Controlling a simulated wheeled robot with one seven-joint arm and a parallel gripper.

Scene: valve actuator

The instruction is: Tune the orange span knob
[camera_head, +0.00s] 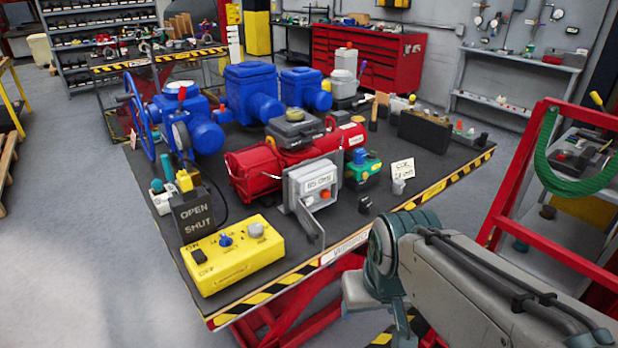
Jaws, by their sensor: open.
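A small orange knob (325,194) sits on the front of a grey box with a white label (296,190), near the middle of the table's front part. I take it for the span knob; its own marking is too small to read. A grey bracket or lever (310,226) hangs below the box's front. My arm reaches in from the lower right, and its bent joint is in front of the table's front edge, apart from the box. My gripper's fingers do not show.
A yellow box (232,258) with blue and grey knobs stands front left, beside a dark OPEN/SHUT block (194,214). A red cylindrical actuator (255,172) lies behind the grey box. A green device (362,172) stands right of it. A red frame (515,180) rises at right.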

